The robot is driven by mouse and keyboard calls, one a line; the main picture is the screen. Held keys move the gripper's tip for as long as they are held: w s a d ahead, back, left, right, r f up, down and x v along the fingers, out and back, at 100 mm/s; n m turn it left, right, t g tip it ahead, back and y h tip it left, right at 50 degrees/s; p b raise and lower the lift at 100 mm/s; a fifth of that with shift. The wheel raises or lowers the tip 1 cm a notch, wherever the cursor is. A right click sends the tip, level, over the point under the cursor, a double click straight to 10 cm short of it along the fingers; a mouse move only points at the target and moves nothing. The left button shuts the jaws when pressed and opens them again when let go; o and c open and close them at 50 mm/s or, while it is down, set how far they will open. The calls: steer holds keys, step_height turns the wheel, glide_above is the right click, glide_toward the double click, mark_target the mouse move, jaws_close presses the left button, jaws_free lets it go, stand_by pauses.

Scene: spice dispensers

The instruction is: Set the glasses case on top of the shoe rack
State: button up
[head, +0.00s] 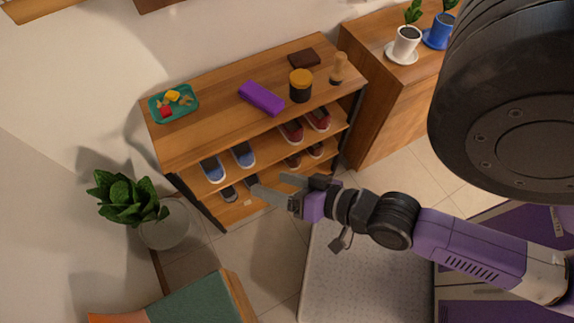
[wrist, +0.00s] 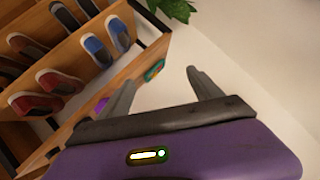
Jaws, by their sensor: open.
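A purple, elongated box, which looks like the glasses case (head: 262,97), lies on the top board of the wooden shoe rack (head: 222,108), near its middle. A small purple patch (wrist: 101,104), likely the same case, shows beside a finger in the wrist view. My gripper (head: 267,184) is open with nothing between its fingers. It is in front of the rack, apart from the case, and overlaps the lower shelves in the head view. The wrist view also shows my open fingers (wrist: 160,78).
Shoes (head: 243,154) fill the shelves. A potted plant (head: 128,198) stands left; a cabinet (head: 387,100) stands right.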

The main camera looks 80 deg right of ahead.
steer(key=s+a+r+n+t+y, duration=0.2)
steer(key=a+r+n, duration=0.4)
steer(key=n, duration=0.5)
steer(key=shift+s+r+y, duration=0.6)
steer(key=shift+r+y, duration=0.2)
steer(key=shift+r, duration=0.15)
steer(key=shift+a, duration=0.1)
